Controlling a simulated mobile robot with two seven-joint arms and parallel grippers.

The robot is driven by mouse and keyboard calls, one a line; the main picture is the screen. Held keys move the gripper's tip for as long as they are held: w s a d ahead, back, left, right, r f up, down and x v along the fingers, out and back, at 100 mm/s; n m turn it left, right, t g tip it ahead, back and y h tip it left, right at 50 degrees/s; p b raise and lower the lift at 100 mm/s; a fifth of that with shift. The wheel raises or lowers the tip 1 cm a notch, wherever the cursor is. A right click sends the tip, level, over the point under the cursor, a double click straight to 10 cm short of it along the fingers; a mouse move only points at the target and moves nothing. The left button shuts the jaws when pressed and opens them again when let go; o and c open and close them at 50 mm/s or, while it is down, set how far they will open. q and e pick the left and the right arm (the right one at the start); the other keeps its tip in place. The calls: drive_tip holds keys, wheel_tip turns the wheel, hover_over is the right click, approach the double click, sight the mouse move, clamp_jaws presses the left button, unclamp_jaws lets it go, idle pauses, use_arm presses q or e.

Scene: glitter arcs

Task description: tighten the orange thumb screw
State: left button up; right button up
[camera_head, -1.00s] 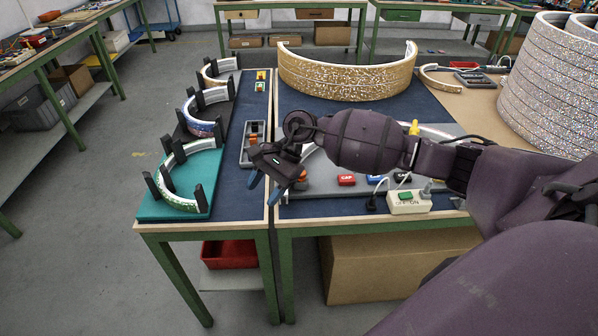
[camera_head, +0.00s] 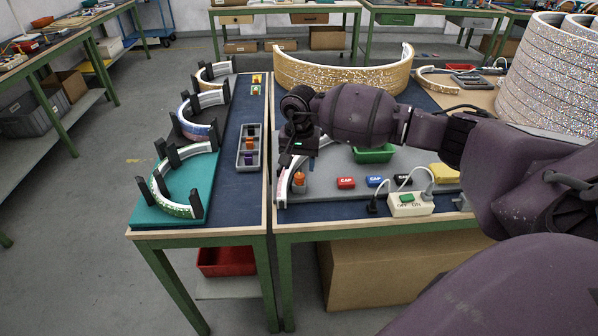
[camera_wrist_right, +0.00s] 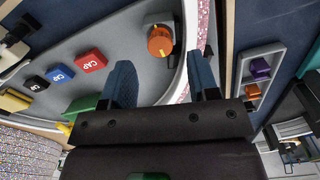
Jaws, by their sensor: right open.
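The orange thumb screw (camera_head: 299,178) stands on a small grey block near the left front corner of the right-hand table. My right gripper (camera_head: 293,160) points down just above the screw. In the wrist view its two blue fingers (camera_wrist_right: 163,70) are apart and empty, with the knob ahead of the gap, not gripped. My left gripper is out of view.
Red (camera_head: 346,183), blue (camera_head: 375,182) and black caps lie right of the screw, near a green bin (camera_head: 374,154) and a switch box (camera_head: 409,204) with cables. A grey tray (camera_head: 240,150) and clamped arcs stand on the left table, across a narrow gap.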

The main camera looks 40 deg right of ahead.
sight(300, 175)
drive_tip(key=shift+f, duration=1.7)
drive_tip(key=shift+c, duration=0.3)
drive_tip(key=c, duration=0.7)
drive_tip(key=shift+c, duration=0.9)
